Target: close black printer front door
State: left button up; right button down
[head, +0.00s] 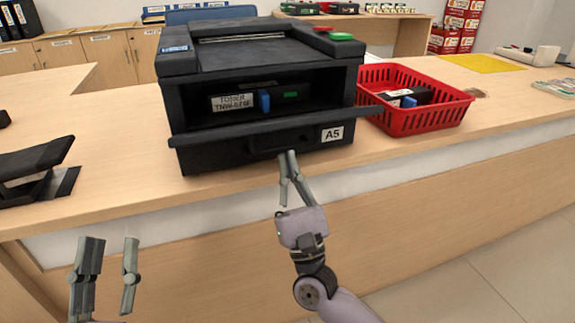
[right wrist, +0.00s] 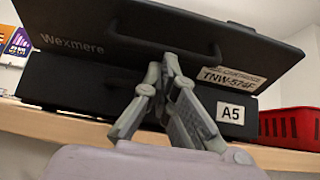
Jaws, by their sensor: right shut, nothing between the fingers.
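The black printer (head: 262,90) stands on the counter in the middle of the head view. Its front door (head: 215,134) hangs open, folded outward and roughly level, and the bay behind shows a toner cartridge (head: 240,102) with a blue tab. In the right wrist view the door's outer face (right wrist: 115,45) shows, with a handle. My right gripper (head: 288,153) is shut and empty, its fingertips just below the door at the printer's lower front; I cannot tell if they touch it. My left gripper (head: 110,240) is open and empty at lower left, in front of the counter.
A red basket (head: 425,120) with another cartridge (head: 408,97) stands right of the printer, close to the door's right end. A black stand (head: 35,175) is on the counter at left. The wooden counter (head: 120,150) is clear between stand and printer.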

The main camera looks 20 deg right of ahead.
pick_arm(q)
jog(key=shift+w+f, duration=0.3)
jog(key=shift+f, duration=0.05)
dwell(0.4)
